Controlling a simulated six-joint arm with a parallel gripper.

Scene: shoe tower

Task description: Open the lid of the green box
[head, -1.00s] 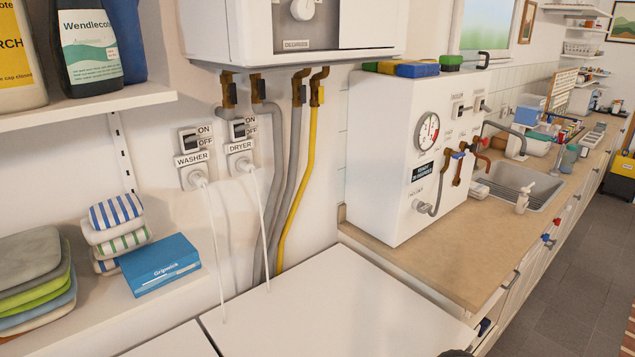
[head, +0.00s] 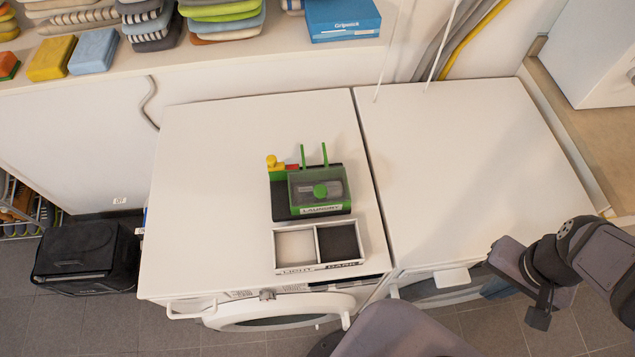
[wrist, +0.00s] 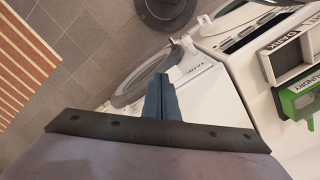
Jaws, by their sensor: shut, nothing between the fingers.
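The green box (head: 294,202) stands on a dark base on the white machine top. It has a LAUNDRY label on its front. A see-through grey lid with a green knob (head: 320,190) covers it and looks shut; a pale shape shows beneath. Two green posts (head: 313,154) rise at its back. The box's green edge (wrist: 289,103) also shows at the right of the wrist view. My gripper (wrist: 162,76) is shut and empty, apart from the box.
A two-part tray (head: 277,249) labelled LIGHT and DARK sits just in front of the box. A yellow and red piece (head: 275,164) is at the box's back left. Folded cloths (head: 215,10) line the shelf behind. The right machine top (head: 450,150) is clear.

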